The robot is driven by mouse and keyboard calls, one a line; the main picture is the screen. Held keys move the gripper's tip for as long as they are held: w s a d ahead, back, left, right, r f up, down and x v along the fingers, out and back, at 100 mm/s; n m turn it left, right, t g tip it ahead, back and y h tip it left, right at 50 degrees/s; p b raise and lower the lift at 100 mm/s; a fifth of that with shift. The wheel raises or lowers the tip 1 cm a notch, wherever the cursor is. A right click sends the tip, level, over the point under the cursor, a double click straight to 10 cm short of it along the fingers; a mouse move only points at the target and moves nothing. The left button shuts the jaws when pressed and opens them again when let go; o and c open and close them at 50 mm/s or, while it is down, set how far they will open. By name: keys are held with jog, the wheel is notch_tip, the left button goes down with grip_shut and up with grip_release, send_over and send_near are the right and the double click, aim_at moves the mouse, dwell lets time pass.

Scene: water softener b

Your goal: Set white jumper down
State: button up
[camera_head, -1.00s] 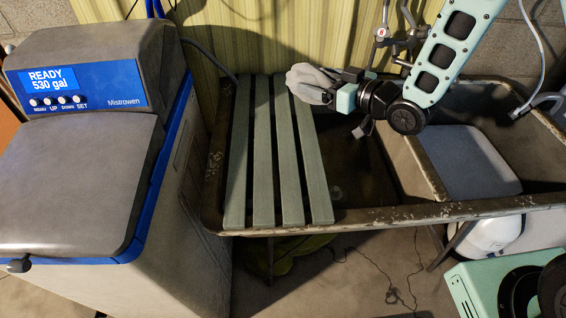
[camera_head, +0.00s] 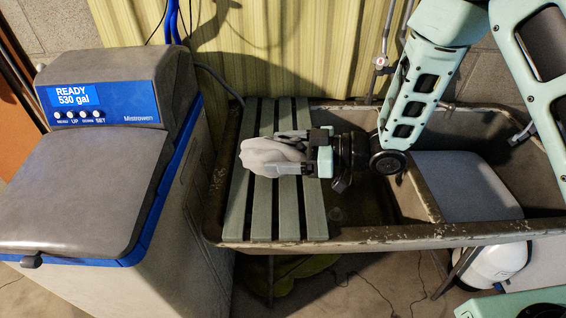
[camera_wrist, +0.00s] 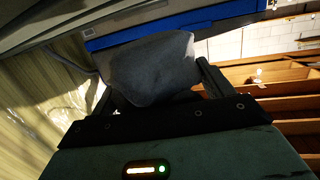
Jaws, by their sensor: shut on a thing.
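The white jumper (camera_head: 268,157) is a bunched, pale grey-white bundle in the head view. My gripper (camera_head: 292,155) is shut on it, with one finger on each side, and comes in from the right. The jumper is over the green slatted rack (camera_head: 262,221) that lies across the left end of the sink; I cannot tell whether it touches the slats. In the wrist view the jumper (camera_wrist: 152,68) fills the space between the fingers and looks dark grey in shadow. Its underside is hidden.
The water softener (camera_head: 75,190) with a blue panel stands left of the sink (camera_head: 400,236). The sink has an open basin and a right basin with a grey board (camera_head: 465,185). A faucet pipe (camera_head: 384,40) stands behind. The front slats are bare.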

jog(key=shift+f, duration=1.75)
jog(key=shift+f, duration=0.2)
jog(key=o, duration=1.1)
